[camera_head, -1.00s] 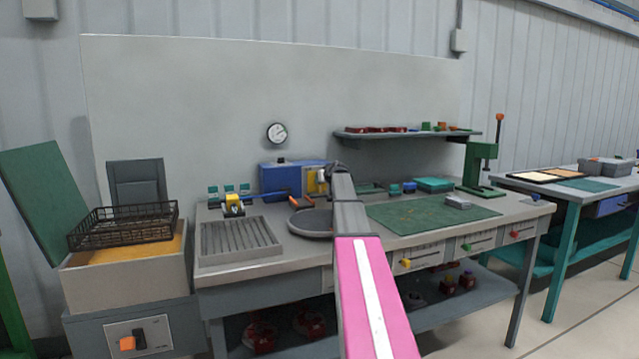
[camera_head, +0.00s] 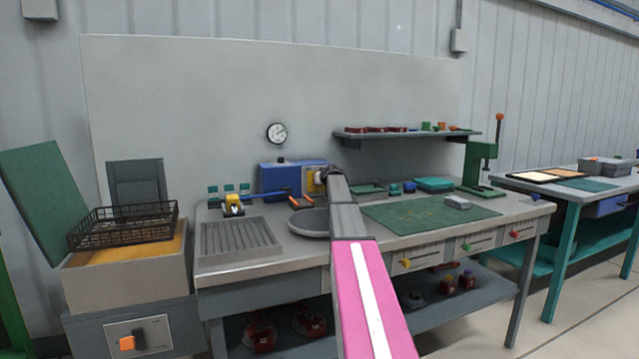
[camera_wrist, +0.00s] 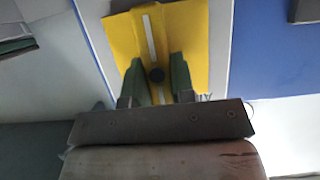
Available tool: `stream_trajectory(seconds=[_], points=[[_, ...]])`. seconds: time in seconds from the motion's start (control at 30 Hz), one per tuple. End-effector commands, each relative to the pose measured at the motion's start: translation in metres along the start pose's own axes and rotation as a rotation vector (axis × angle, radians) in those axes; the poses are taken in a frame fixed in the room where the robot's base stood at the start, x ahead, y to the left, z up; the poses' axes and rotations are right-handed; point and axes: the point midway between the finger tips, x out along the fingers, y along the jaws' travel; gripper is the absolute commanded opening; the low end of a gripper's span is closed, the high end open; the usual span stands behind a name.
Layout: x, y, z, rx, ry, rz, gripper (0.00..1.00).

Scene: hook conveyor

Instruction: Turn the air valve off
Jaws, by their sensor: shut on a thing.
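The air valve appears to be the yellow piece (camera_head: 311,183) on a pale panel beside the blue box on the workbench. The fingers and part of the plate hide the grip's exact contact. In the head view my gripper (camera_head: 324,176) is at the valve and partly covers it.
The blue box (camera_head: 280,177) stands left of the valve at the back of the bench. A round dark plate (camera_head: 308,223) lies in front of it. A grooved tray (camera_head: 238,242) is at left, a green mat (camera_head: 425,214) at right. A shelf (camera_head: 405,138) hangs above.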

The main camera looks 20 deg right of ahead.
Motion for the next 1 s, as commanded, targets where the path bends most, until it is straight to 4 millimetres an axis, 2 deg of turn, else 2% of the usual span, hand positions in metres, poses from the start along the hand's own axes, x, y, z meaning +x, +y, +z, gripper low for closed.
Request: stream_trajectory(seconds=[0.37, 1.0], points=[[0.0002, 0.0023, 0.0004, 0.139, -0.002, -0.058, 0.00], [0.0015, 0.0072, 0.0038, 0.688, -0.003, -0.285, 0.00]])
